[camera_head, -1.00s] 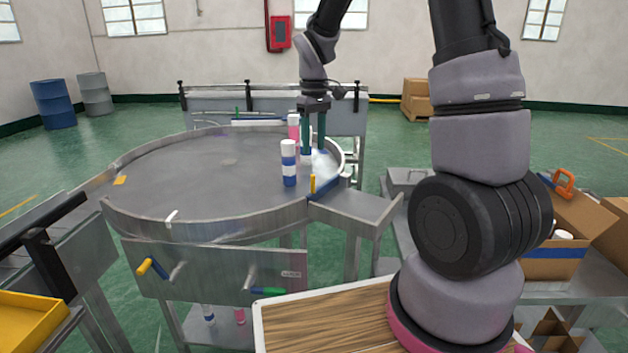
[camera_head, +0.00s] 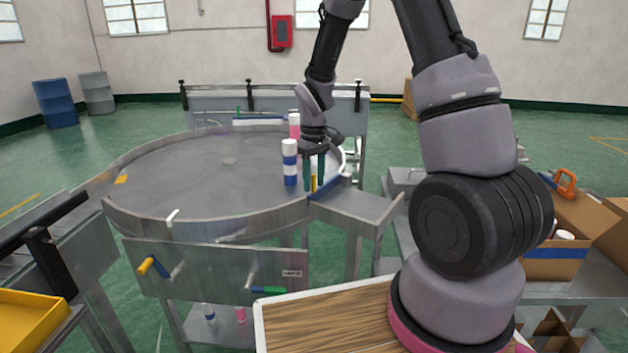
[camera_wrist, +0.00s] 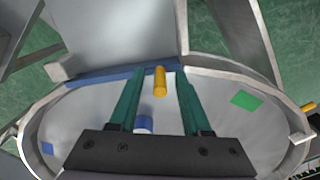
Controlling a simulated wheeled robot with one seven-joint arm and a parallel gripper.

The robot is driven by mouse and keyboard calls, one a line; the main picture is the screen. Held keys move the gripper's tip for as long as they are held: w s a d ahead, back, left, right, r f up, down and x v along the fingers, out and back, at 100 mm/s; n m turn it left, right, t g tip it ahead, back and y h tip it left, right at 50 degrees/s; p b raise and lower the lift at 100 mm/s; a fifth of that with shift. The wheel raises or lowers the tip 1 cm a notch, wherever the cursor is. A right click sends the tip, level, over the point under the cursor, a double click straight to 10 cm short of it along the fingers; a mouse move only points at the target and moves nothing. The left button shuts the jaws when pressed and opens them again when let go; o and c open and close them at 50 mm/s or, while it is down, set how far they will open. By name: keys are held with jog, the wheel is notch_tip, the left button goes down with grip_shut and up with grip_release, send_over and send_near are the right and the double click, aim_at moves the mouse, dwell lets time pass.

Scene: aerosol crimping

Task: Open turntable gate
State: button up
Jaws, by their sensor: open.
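The turntable (camera_head: 160,165) is a large round grey metal table with a raised rim. Its gate is a blue bar (camera_head: 327,187) at the right rim, beside a metal chute (camera_head: 365,207). A yellow upright handle (camera_head: 314,183) stands at the gate; in the wrist view the yellow handle (camera_wrist: 160,81) lies between my finger lines, close to the blue bar (camera_wrist: 115,73). My gripper (camera_head: 314,186) is open, with green fingers pointing down around the handle, apart from it. In the wrist view my gripper (camera_wrist: 157,85) has a clear gap on both sides of the handle.
A blue-and-white can (camera_head: 289,165) stands just left of my gripper, and a pink-and-white can (camera_head: 294,127) stands behind it. A control panel (camera_head: 215,272) with coloured handles is in front. A cardboard box (camera_head: 555,250) is at the right. Most of the turntable is empty.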

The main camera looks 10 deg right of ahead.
grip_shut()
dwell(1.4)
